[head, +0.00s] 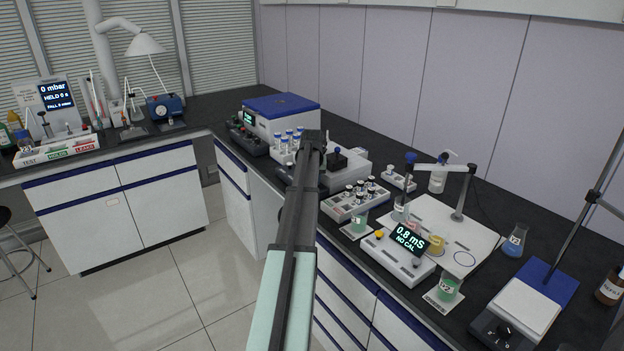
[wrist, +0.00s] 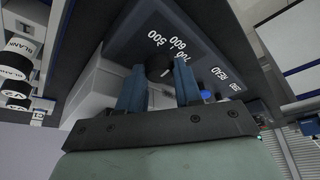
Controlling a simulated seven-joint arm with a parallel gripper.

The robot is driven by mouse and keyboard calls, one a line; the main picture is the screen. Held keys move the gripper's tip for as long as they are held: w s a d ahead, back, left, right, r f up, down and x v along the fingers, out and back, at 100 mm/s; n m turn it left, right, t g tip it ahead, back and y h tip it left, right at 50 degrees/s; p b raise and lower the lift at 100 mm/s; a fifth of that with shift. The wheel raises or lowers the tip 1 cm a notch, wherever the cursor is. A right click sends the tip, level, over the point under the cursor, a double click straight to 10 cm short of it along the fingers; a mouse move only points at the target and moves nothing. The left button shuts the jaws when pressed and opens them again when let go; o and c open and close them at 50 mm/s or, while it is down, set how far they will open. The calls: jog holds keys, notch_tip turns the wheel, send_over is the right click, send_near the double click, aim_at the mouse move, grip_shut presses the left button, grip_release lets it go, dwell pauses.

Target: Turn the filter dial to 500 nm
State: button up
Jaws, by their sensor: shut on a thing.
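The black filter dial (wrist: 157,66) sits on a dark sloped panel in the wrist view. White marks 500, 600 and 700 are printed around its far side. A small light mark shows on the dial's lower right, but I cannot tell surely which number it points to. My gripper (wrist: 160,78) has its two blue-grey fingers on either side of the dial, shut on it. In the head view, the grey instrument (head: 345,172) stands on the bench, partly behind my arm. The dial is hidden there.
A READ label and a blue button (wrist: 207,96) lie right of the dial. A rack of blue-capped vials (head: 286,146) stands left of my arm. A white rack of black-capped vials (head: 356,200) stands at the right. Labelled vials show at the wrist view's left edge.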

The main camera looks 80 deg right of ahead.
jog(key=n, duration=0.1)
jog(key=n+t, duration=0.1)
jog(key=n, duration=0.1)
jog(key=shift+s+d+n, duration=0.1)
jog(key=shift+s+n, duration=0.05)
jog(key=shift+n, duration=0.15)
jog(key=shift+n+t+y, duration=0.5)
jog(key=shift+n+t, duration=0.3)
jog(key=shift+n, duration=1)
jog(key=o, duration=1)
jog(key=shift+o, duration=0.2)
